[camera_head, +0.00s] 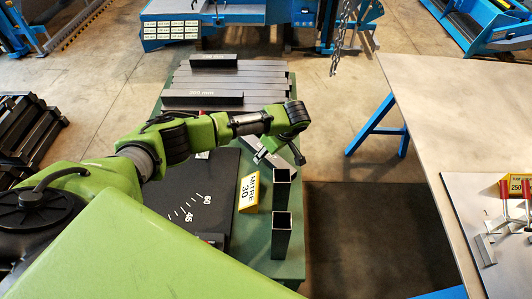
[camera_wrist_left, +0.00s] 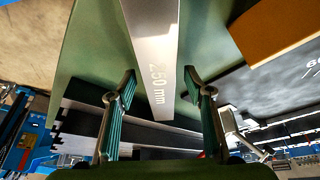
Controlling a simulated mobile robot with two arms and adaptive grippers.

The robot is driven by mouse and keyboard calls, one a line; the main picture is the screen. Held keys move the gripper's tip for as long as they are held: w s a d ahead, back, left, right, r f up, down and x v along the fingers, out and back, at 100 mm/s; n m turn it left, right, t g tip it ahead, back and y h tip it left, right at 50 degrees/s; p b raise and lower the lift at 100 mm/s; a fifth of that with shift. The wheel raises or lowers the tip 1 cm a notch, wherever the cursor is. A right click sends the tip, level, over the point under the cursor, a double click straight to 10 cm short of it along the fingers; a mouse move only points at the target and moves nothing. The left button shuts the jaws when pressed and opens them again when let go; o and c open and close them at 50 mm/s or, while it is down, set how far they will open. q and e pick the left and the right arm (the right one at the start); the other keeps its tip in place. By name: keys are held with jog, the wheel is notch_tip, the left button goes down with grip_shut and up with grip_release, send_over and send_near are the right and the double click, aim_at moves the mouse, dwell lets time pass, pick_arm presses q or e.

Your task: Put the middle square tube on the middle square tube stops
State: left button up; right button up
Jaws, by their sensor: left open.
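A pale grey square tube marked "250 mm" (camera_wrist_left: 155,85) lies between the two fingers of my left gripper (camera_wrist_left: 162,88) in the left wrist view. The fingers are apart, one on each side, with visible gaps to the tube. In the head view my left gripper (camera_head: 278,152) is over the green bench, and a strip of the pale tube (camera_head: 258,149) shows beside it, mostly hidden. On the right table, grey stop pieces (camera_head: 486,249) and red clamps (camera_head: 507,208) stand near a yellow sign reading "250" (camera_head: 516,187). My right gripper is not in view.
Two dark upright square tubes (camera_head: 281,236) stand near the green bench's right edge, beside a yellow "MITRE 30" sign (camera_head: 249,192). Several long grey bars (camera_head: 229,75) lie at the bench's far end. A floor gap separates the bench from the right table (camera_head: 450,115); a chain (camera_head: 341,35) hangs behind.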

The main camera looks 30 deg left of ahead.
pick_arm(q)
jog(key=shift+a+f, duration=0.15)
jog(key=shift+f, duration=0.1)
jog(key=shift+r, duration=0.1)
grip_shut()
jog(key=shift+w, duration=0.1)
jog(key=shift+r, duration=0.1)
